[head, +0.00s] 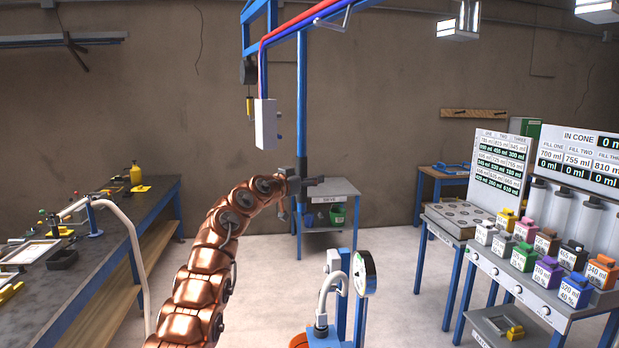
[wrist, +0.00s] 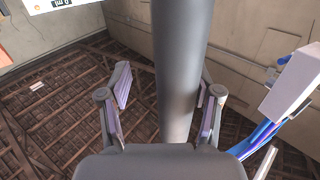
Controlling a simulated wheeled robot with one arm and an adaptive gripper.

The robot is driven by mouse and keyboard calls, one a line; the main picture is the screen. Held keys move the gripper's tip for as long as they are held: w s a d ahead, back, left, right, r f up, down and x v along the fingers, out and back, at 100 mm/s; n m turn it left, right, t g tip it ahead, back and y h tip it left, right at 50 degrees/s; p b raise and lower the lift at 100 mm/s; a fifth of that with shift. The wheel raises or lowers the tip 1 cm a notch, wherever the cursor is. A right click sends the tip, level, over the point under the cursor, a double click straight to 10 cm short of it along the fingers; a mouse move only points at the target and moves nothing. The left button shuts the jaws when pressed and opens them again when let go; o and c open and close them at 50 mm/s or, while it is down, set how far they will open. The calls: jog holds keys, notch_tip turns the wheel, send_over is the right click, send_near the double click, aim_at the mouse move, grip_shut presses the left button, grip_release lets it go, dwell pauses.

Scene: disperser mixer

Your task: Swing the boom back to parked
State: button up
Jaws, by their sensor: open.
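The blue boom (head: 256,13) runs across the top of the head view, with red and blue hoses along it, near a blue upright post (head: 302,105). A pale control box (head: 265,124) hangs from the hoses; a pale box also shows at the right of the wrist view (wrist: 291,80). My gripper (head: 315,181) is below and right of that box in the head view, in front of the post's lower part. In the wrist view my gripper (wrist: 165,100) is open, fingers apart on either side of a thick grey cylinder (wrist: 180,65). I cannot tell whether they touch it.
A long workbench (head: 95,262) with tools stands at left. A grey cart (head: 335,188) stands behind my gripper. A blue stand with a round gauge (head: 363,273) is low in the centre. Colored containers (head: 548,273) fill a rack at right.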

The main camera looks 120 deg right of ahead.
jog(key=shift+w+a+r, duration=0.3)
jog(key=shift+w, duration=0.2)
jog(key=shift+w+a+r, duration=0.25)
jog(key=shift+w, duration=0.25)
jog(key=shift+w+d+f, duration=0.1)
jog(key=shift+d+f, duration=0.65)
jog(key=shift+d, duration=0.25)
jog(key=shift+a, duration=0.2)
jog(key=shift+w+d, duration=0.15)
jog(key=shift+d, duration=0.05)
jog(key=v, duration=1.2)
jog(key=shift+a, duration=0.25)
jog(key=shift+r, duration=0.1)
